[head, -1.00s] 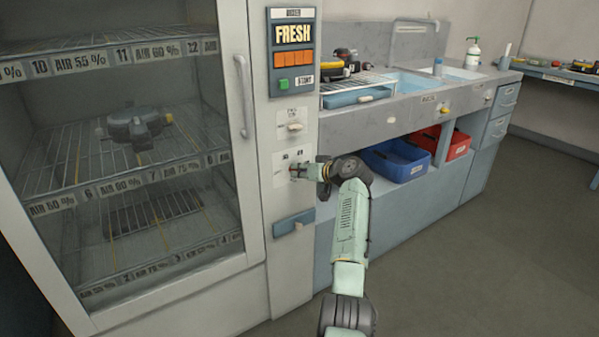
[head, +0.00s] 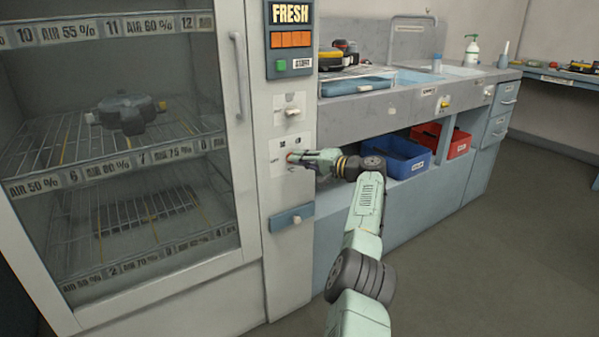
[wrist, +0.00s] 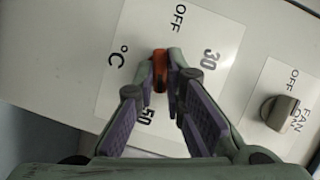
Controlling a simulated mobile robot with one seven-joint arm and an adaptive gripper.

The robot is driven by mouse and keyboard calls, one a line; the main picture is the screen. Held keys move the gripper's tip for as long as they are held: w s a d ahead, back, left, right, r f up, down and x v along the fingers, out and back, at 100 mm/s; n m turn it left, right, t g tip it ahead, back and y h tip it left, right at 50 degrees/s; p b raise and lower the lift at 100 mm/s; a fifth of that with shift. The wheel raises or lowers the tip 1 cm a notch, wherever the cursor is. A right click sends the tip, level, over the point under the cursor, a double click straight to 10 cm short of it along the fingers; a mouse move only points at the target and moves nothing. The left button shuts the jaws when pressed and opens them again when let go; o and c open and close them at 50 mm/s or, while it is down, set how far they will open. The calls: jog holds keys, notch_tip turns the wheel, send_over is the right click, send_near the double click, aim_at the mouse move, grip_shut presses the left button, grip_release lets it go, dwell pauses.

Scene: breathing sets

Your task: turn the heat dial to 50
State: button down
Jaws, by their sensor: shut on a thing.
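The heat dial (wrist: 160,72) is a small orange-red knob on a white plate marked OFF, 30, 50 and °C. In the wrist view its long side runs roughly up and down, with the 50 mark (wrist: 146,115) below it and the 30 mark (wrist: 211,60) to its right. I cannot make out a pointer on the dial. My gripper (wrist: 164,80) has its two fingertips shut on the dial, one on each side. In the head view my gripper (head: 303,158) reaches the cabinet's control panel from the right and mostly covers the dial.
A grey fan knob (wrist: 282,112) sits beside the heat plate; it is above my gripper in the head view (head: 292,112). A blue-grey handle block (head: 291,218) is below. The glass-door cabinet (head: 236,80) stands left, the counter with blue bin (head: 396,158) and red bin (head: 445,140) right.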

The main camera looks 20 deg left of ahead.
jog(key=m+b, duration=0.1)
jog(key=b, duration=0.2)
jog(key=m+y+b, duration=0.1)
jog(key=m+b, duration=0.1)
jog(key=b, duration=0.2)
jog(key=shift+s+f, duration=0.1)
jog(key=shift+f, duration=0.25)
jog(key=shift+r, duration=0.1)
jog(key=c, duration=1.7)
grip_release()
jog(key=shift+r, duration=0.1)
jog(key=shift+o, duration=0.2)
jog(key=shift+r+p, duration=0.1)
jog(key=shift+p, duration=0.2)
